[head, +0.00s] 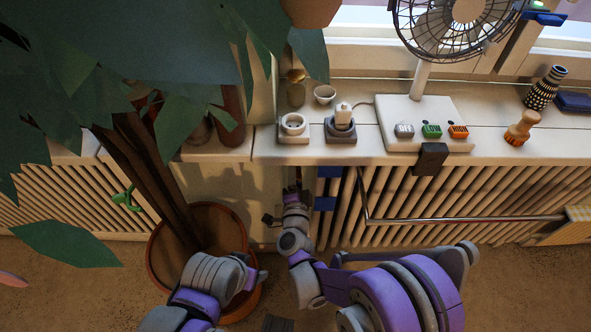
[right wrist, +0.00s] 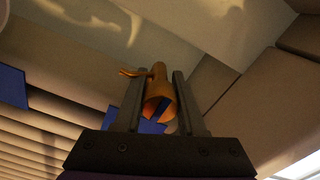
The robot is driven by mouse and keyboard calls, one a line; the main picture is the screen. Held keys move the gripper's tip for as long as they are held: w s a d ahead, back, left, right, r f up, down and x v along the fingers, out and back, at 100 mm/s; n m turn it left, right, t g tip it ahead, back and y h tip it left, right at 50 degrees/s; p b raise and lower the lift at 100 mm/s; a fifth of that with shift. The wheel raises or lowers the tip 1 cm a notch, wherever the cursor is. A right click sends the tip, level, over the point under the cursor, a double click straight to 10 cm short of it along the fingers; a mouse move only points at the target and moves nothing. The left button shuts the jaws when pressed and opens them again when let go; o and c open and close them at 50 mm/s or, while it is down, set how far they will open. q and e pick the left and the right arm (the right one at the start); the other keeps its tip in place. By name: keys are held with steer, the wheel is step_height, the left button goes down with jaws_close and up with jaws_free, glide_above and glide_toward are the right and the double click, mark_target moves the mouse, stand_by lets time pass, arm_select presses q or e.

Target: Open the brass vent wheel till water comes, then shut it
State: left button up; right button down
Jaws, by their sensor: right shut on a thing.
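My right gripper (head: 297,183) reaches to the left end of the ribbed radiator (head: 440,190), just below the sill. In the right wrist view its two dark fingers (right wrist: 158,100) stand on either side of an orange-brown brass vent wheel (right wrist: 159,92) and are shut on it. A small brass stub (right wrist: 132,73) sticks out to the left of it. In the head view the wheel is too small and covered to make out. No water shows. My left gripper (head: 258,278) is low by the plant pot; its fingers are too unclear to read.
A large potted plant (head: 195,225) fills the left. A metal rail (head: 460,219) crosses the radiator.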

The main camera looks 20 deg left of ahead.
stand_by(0.3)
steer(key=c, duration=0.5)
jaws_free()
steer(key=shift+s, duration=0.1)
steer(key=v, duration=1)
steer(key=shift+s+p, duration=0.3)
steer(key=shift+d, duration=0.1)
